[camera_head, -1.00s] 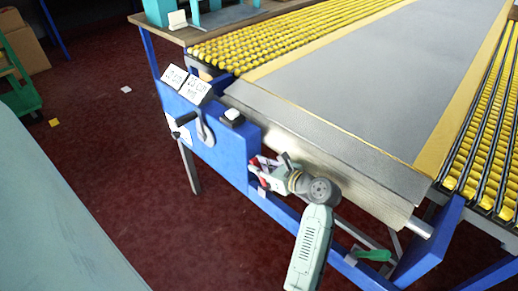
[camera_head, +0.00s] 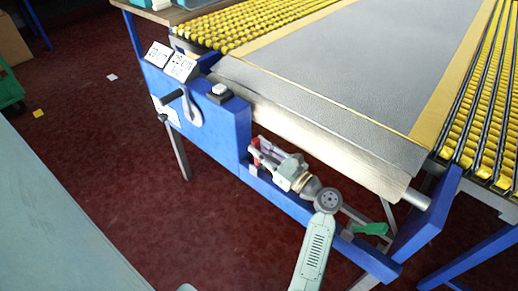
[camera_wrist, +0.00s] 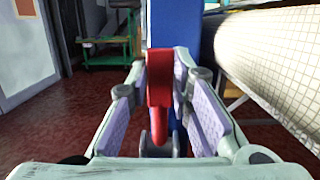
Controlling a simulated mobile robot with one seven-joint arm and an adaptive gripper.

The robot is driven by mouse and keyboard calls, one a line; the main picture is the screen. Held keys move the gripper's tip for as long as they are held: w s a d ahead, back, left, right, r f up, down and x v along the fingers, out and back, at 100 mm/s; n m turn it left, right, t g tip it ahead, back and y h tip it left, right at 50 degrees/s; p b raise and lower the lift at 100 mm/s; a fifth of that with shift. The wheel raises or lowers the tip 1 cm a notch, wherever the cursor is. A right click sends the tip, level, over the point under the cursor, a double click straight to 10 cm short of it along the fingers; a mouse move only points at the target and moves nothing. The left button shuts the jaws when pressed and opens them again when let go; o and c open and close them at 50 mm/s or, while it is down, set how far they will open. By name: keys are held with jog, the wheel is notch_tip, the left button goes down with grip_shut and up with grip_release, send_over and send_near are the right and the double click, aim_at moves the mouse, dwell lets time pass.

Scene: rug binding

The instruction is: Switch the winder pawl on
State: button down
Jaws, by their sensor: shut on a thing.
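A red lever, which I take for the winder pawl (camera_wrist: 159,85), stands upright between my fingers in the wrist view, with its lower end at a small grey bracket (camera_wrist: 161,148). It also shows small and partly hidden at the blue frame in the head view (camera_head: 255,152). My gripper (camera_wrist: 165,62) is shut on the red lever, one lilac-padded finger on each side. In the head view my gripper (camera_head: 264,153) reaches in from the lower right, below the roller. No on or off mark is readable.
Above the gripper runs the rug roller (camera_head: 320,150) with grey material. A crank (camera_head: 190,108), a black-and-white switch (camera_head: 219,93) and label plates (camera_head: 182,67) are on the blue frame (camera_head: 225,125). A green handle (camera_head: 369,229) lies to the right. Open floor (camera_head: 130,165) is at left.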

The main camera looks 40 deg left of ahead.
dwell(0.3)
jog(key=c, duration=1.4)
grip_release()
jog(key=shift+c, duration=0.2)
notch_tip(320, 180, up, 10)
